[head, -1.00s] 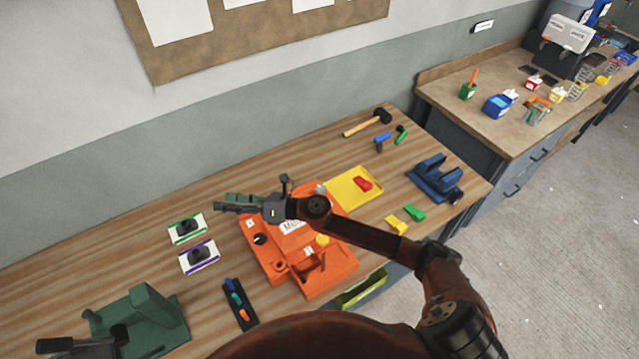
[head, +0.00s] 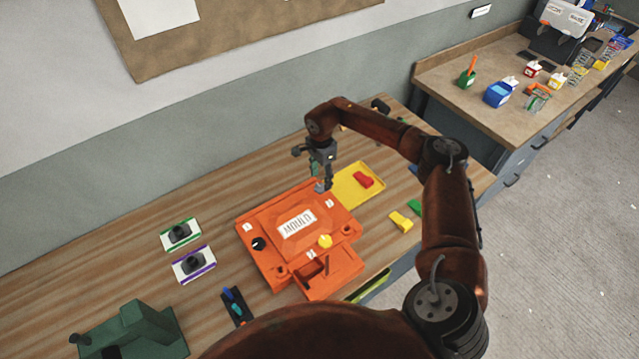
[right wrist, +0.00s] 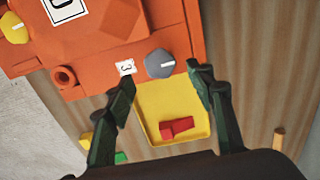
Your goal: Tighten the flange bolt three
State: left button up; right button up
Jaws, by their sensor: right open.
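The orange mould (head: 270,228) lies on the wooden bench, with a white "MOULD" label on its raised lid. Flange bolt three (right wrist: 159,63) is a grey hexagonal knob with a white line, beside a "3" label (right wrist: 125,67) at a mould corner. My right gripper (head: 322,182) points down over that corner. In the right wrist view its open fingers (right wrist: 162,78) are on either side of the grey bolt, with no clear contact. A black knob (head: 258,243) and a yellow knob (head: 325,241) sit at other mould corners. My left gripper is not in view.
A yellow tray (head: 345,198) with a red piece (head: 363,180) lies beside the mould. Yellow (head: 401,222) and green blocks lie to its right. A green fixture (head: 140,325), two dark knobs on cards and a dark rack (head: 236,308) stand to the left.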

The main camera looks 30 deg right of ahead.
aim_at(320, 187)
notch_tip(320, 187, down, 4)
jog(key=shift+a+r, duration=0.1)
jog(key=shift+r, duration=0.15)
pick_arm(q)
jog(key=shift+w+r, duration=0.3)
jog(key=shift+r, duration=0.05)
pick_arm(e)
jog(key=shift+f, duration=0.3)
jog(key=shift+c, duration=0.4)
jog(key=c, duration=1.1)
